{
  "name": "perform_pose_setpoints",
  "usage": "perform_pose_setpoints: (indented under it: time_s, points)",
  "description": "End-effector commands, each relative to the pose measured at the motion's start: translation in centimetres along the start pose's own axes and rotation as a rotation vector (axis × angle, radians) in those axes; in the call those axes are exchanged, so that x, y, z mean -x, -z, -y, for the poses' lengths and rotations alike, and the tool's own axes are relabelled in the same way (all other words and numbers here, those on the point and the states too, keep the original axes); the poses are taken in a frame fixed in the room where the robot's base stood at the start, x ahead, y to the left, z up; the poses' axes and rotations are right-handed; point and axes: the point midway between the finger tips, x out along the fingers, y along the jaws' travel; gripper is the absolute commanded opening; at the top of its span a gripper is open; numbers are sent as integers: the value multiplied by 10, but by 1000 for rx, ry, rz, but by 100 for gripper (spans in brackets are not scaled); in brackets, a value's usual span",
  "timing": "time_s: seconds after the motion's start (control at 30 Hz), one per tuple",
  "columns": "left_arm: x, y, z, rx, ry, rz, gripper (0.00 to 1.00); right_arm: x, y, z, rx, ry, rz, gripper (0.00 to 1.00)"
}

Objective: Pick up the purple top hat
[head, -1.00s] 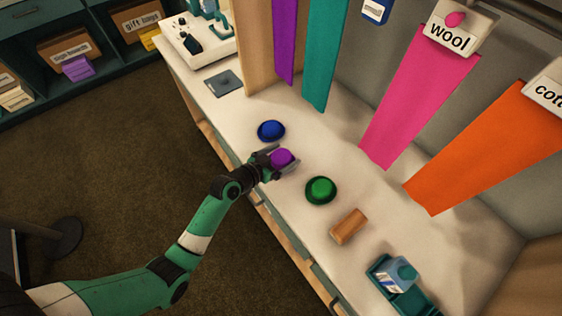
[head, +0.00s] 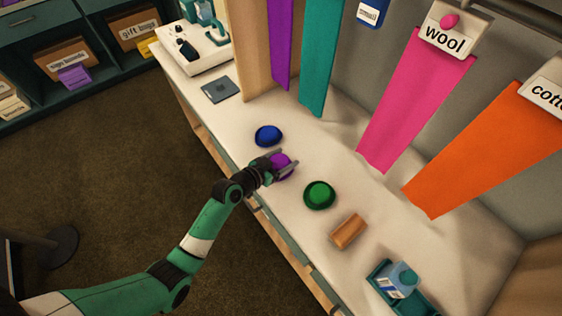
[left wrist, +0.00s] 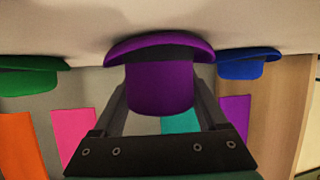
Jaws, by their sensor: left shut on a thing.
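The purple top hat (head: 281,167) is at the front of the white counter, between the blue hat and the green hat. My left gripper (head: 286,163) is shut on it, with one finger on each side of the crown. In the left wrist view the purple hat (left wrist: 160,85) fills the space between the fingers (left wrist: 160,95), its wide brim toward the counter surface. I cannot tell whether the brim touches the counter. My right gripper is not in view.
A blue hat (head: 268,135) and a green hat (head: 319,195) stand close on either side. Coloured cloth strips, including a pink one (head: 415,100), hang behind.

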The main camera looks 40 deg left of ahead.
Motion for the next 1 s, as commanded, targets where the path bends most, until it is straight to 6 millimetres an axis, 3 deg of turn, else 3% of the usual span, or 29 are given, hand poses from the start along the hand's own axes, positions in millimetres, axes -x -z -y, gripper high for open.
perform_pose_setpoints:
  time_s: [0.17, 0.3, 0.57, 0.8, 1.0]
  points:
    - [5, 11, 0, -1, 0, -1, 23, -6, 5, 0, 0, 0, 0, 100]
    - [14, 34, -1, -2, 0, -3, 23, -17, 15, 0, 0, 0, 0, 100]
    - [69, 81, -48, -3, -4, -2, 23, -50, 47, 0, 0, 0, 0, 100]
    - [106, 81, -93, -4, -5, 1, 23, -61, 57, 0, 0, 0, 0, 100]
    - [123, 83, -112, -2, -3, 0, 23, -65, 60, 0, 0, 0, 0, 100]
